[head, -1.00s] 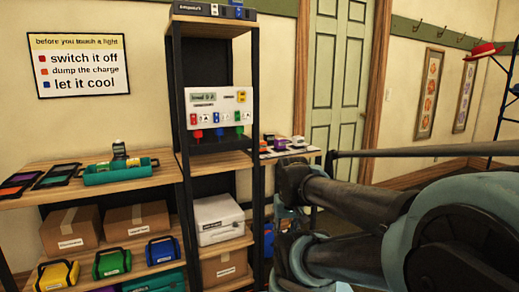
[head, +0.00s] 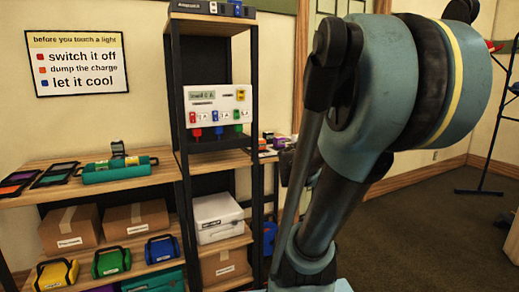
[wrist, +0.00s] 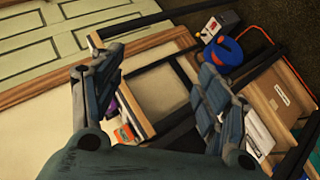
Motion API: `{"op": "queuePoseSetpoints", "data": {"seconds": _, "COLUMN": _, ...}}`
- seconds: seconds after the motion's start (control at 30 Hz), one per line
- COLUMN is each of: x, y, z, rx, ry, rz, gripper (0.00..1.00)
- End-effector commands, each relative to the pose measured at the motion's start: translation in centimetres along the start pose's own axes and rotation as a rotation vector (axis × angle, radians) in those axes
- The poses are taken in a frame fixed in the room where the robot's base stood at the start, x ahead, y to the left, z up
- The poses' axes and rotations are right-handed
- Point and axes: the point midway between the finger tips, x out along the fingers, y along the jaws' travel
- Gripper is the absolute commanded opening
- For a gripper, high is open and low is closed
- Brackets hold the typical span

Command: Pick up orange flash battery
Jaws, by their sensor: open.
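My gripper (wrist: 160,68) is open and empty in the wrist view, its two fingers wide apart. Past the fingers is a small wooden-edged table or shelf, seen at a steep tilt. A small orange and white item (wrist: 125,133) lies by its edge, low between the fingers and nearer the left one. I cannot tell for sure that it is the orange flash battery. A purple item (wrist: 112,104) is beside it, partly covered by the left finger. In the head view small items (head: 268,136) stand on a surface right of the rack, partly hidden by my arm.
A white charger panel (head: 217,105) with red, blue and green pieces stands in the black rack. A blue bin (wrist: 222,55) shows in the wrist view.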

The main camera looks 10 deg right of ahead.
Motion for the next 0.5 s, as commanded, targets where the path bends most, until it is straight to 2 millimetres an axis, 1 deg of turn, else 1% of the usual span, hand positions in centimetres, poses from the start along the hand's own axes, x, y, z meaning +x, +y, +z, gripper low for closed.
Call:
{"op": "queuePoseSetpoints", "data": {"seconds": 0.03, "x": 0.9, "y": 1.9, "z": -1.0, "rx": -0.075, "ry": 0.027, "rz": 0.061, "gripper": 0.68}}
{"op": "queuePoseSetpoints", "data": {"seconds": 0.1, "x": 1.8, "y": 4.2, "z": -2.5, "rx": -0.193, "ry": 0.064, "rz": 0.148, "gripper": 0.68}}
{"op": "queuePoseSetpoints", "data": {"seconds": 0.2, "x": 2.8, "y": 7.2, "z": -4.7, "rx": -0.369, "ry": 0.112, "rz": 0.27, "gripper": 0.68}}
{"op": "queuePoseSetpoints", "data": {"seconds": 0.33, "x": 3.8, "y": 10.1, "z": -7.7, "rx": -0.608, "ry": 0.165, "rz": 0.422, "gripper": 0.68}}
{"op": "queuePoseSetpoints", "data": {"seconds": 0.4, "x": 4.3, "y": 11.1, "z": -9.3, "rx": -0.74, "ry": 0.19, "rz": 0.499, "gripper": 0.68}}
{"op": "queuePoseSetpoints", "data": {"seconds": 0.5, "x": 4.9, "y": 12.0, "z": -11.4, "rx": -0.933, "ry": 0.223, "rz": 0.606, "gripper": 0.68}}
